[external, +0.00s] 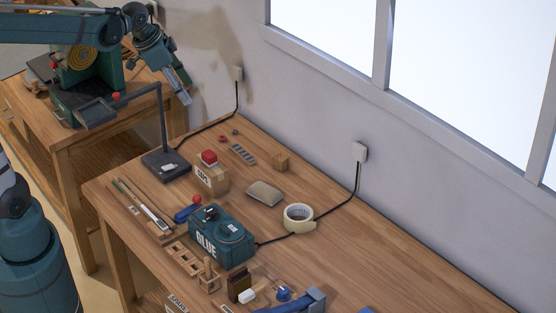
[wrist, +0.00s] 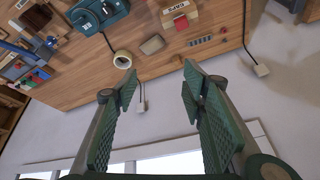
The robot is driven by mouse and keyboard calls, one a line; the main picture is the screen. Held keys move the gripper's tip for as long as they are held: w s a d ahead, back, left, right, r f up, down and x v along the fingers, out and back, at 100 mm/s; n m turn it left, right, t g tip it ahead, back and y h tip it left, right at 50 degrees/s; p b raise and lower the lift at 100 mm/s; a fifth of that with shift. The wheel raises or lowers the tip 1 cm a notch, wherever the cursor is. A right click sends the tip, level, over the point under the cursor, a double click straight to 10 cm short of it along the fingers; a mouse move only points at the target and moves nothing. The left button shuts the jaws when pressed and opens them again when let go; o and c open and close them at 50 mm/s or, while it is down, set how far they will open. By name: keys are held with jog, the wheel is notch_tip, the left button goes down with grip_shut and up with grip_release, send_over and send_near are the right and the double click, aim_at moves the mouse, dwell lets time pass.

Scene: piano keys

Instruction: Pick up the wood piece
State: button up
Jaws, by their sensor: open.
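A small wooden block (external: 281,161) sits near the back of the workbench, beside the wall, in the external view. A slotted wooden piece (external: 184,259) lies near the front edge, left of the glue box. My gripper (external: 181,88) is raised above the far left end of the bench, well away from both. In the wrist view my gripper (wrist: 160,82) shows two green ribbed fingers spread apart with nothing between them.
The workbench (external: 400,275) also holds a green glue box (external: 222,238), a tape roll (external: 299,218), a sanding pad (external: 264,192), a cardboard box with a red button (external: 212,178) and a lamp stand (external: 166,165). Cables run to wall sockets. The right of the bench is clear.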

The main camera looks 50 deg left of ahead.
jog(key=w+f+m+g, duration=0.1)
jog(key=w+f+m, duration=0.25)
jog(key=w, duration=0.65)
jog(key=m+g+h+b, duration=0.2)
jog(key=m+g+h, duration=0.1)
jog(key=m, duration=0.5)
send_over(281, 157)
jog(key=a, duration=0.3)
notch_tip(281, 157, down, 31)
jog(key=shift+s+d+f, duration=0.1)
jog(key=shift+s+f, duration=0.1)
jog(key=shift+s, duration=0.05)
jog(key=shift+x, duration=1.3)
jog(key=shift+x, duration=2.6)
